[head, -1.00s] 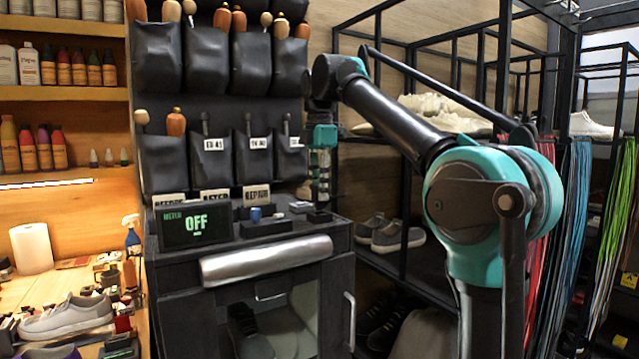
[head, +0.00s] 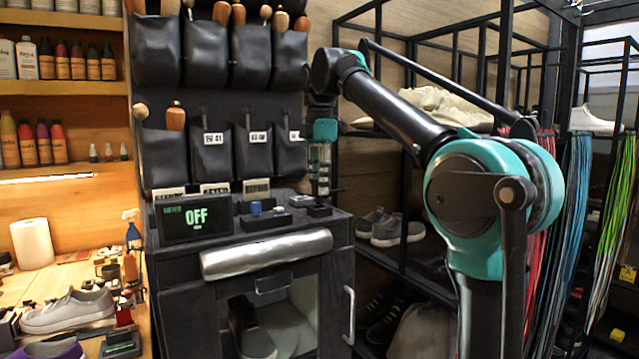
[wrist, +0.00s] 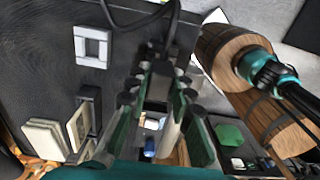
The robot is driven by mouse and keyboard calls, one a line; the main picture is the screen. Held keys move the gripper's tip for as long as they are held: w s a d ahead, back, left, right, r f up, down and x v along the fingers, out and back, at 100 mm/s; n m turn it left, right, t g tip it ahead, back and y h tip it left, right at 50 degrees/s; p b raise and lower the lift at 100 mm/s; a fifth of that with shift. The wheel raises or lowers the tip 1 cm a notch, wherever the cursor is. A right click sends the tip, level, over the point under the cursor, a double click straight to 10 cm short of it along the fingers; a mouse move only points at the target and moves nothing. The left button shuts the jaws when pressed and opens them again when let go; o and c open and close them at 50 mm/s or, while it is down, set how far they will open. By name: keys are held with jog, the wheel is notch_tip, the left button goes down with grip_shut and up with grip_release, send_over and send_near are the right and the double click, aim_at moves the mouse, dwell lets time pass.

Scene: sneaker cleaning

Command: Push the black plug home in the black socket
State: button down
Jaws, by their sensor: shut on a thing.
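My gripper (wrist: 158,72) points down over the top of the black cabinet, and its fingers are closed around a small dark thing. This appears to be the black plug (wrist: 155,52), with a black cable (wrist: 172,22) running up from it in the wrist view. In the head view my gripper (head: 321,190) hangs upright above the right end of the cabinet top, close over a small black block (head: 320,211). I cannot tell whether that block is the black socket. The fingers hide much of the plug's tip, and I cannot tell how deep it sits.
In the wrist view a white frame (wrist: 79,45) and a black frame (wrist: 81,98) lie left of the fingers. Shelving stands behind my arm.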

jog(key=shift+f, duration=1.3)
dwell(0.4)
jog(key=c, duration=1.3)
grip_release()
jog(key=shift+o, duration=0.2)
notch_tip(320, 180, up, 12)
jog(key=shift+f, duration=0.1)
jog(key=shift+s, duration=0.15)
